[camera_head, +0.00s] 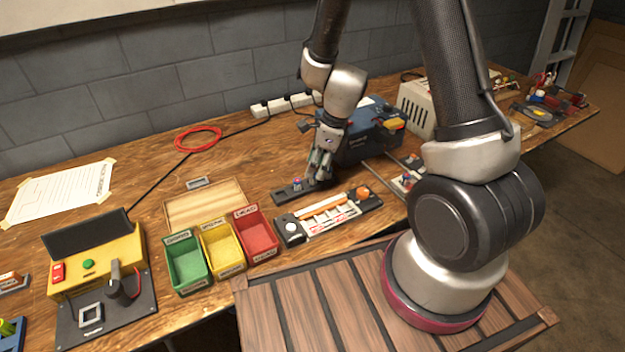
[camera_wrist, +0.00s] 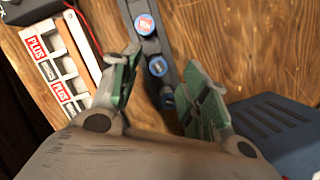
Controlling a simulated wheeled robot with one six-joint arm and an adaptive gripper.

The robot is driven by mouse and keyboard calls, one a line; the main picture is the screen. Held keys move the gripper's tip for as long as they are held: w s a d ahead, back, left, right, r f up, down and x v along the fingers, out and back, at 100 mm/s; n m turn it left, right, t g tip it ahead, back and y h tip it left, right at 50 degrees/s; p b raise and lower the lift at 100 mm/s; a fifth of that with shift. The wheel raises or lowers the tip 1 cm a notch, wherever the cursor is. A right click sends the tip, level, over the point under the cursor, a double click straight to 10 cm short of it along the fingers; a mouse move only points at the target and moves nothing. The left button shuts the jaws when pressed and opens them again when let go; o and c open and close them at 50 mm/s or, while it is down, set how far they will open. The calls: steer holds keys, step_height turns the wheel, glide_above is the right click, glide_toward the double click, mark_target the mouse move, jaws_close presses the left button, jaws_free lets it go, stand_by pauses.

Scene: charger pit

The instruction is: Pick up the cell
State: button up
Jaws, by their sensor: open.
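A dark narrow holder (camera_head: 281,195) lies on the wooden bench in the head view, with a small blue and red cell (camera_head: 297,183) standing in it. In the wrist view the holder (camera_wrist: 176,45) runs between my fingers and bears small round cells: one with a red top and blue rim (camera_wrist: 145,25), and blue-rimmed ones (camera_wrist: 157,67) nearer me. My gripper (camera_head: 319,172) points down over the right end of the holder. Its green-padded fingers (camera_wrist: 162,62) are apart, one on each side of the holder, with nothing held. Their exact height above the cells is unclear.
A tray (camera_head: 290,228) with PLUS labels lies just in front of the holder. Green (camera_head: 188,268), yellow (camera_head: 222,250) and red (camera_head: 256,235) bins stand left of it. A dark blue box (camera_head: 365,147) stands close behind my gripper. A yellow tester (camera_head: 105,265) is far left.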

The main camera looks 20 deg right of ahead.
mark_target(313, 179)
steer(key=shift+x, duration=1.5)
steer(key=shift+s, duration=0.1)
jaws_close()
